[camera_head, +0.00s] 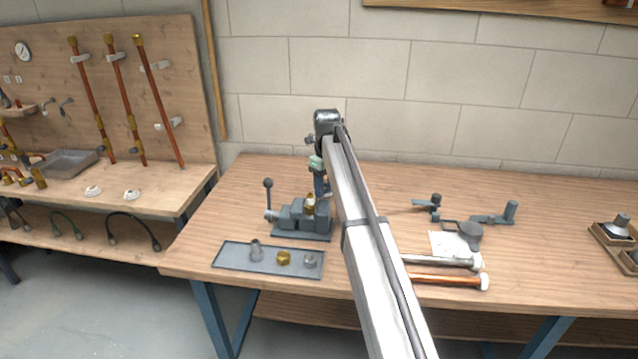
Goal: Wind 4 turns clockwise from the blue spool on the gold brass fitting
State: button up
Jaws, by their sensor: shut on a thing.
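A gold brass fitting (309,203) stands upright, clamped in the grey vise (300,218) on the workbench. My gripper (319,176) is at the end of my arm, pointing down just above and slightly behind the fitting. It is small in view and partly hidden by my arm. It is shut on a small bluish thing (320,187), which looks like the blue spool, close to the fitting's upper right side. I cannot make out any tape or how much is wound on the fitting.
A grey tray (232,262) in front of the vise holds a grey fitting (256,249), a brass nut (283,258) and another grey part (310,261). The vise handle (268,192) sticks up at left. Right of my arm lie pipes (447,280) and tools (471,232).

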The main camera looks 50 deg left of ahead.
jog(key=shift+s+d, duration=0.2)
jog(key=shift+d, duration=1.05)
notch_tip(320, 180, up, 7)
jog(key=s+d, duration=0.2)
jog(key=shift+d, duration=0.35)
jog(key=shift+s, duration=0.1)
